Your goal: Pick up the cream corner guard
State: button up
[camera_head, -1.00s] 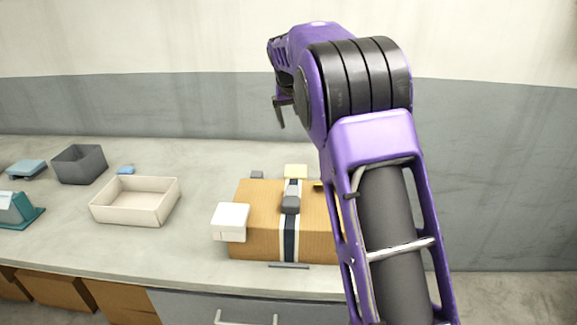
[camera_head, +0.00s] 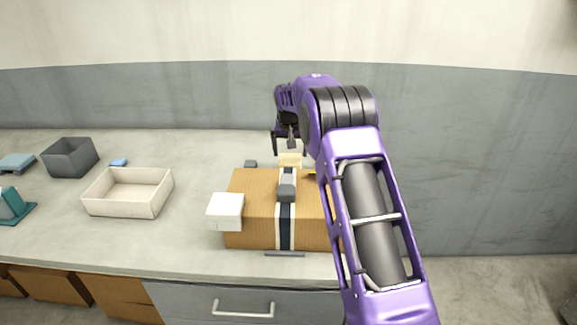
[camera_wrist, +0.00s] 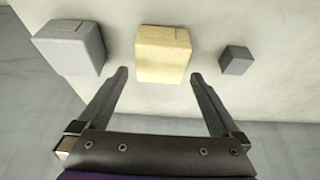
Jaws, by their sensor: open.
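The cream corner guard (camera_head: 290,160) is a pale yellow block on the counter just behind the cardboard box. In the wrist view the cream corner guard (camera_wrist: 163,54) is at the top middle, in line with the gap between my fingers. My gripper (camera_head: 283,149) is open and empty, and appears above and close to the guard. In the wrist view my gripper (camera_wrist: 159,76) has its fingertips spread, one toward each side of the guard's near end. I cannot tell the remaining height from these views.
A pale grey block (camera_wrist: 70,46) and a dark grey cube (camera_wrist: 236,60) flank the guard, with gaps. The cardboard box (camera_head: 254,222) carries a white corner piece (camera_head: 226,210) and a grey piece (camera_head: 286,188). A cream tray (camera_head: 128,205) stands to the left.

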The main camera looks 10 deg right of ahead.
aim_at(290, 159)
jog(key=shift+x, duration=2.75)
jog(key=shift+a, duration=0.1)
jog(key=c, duration=1)
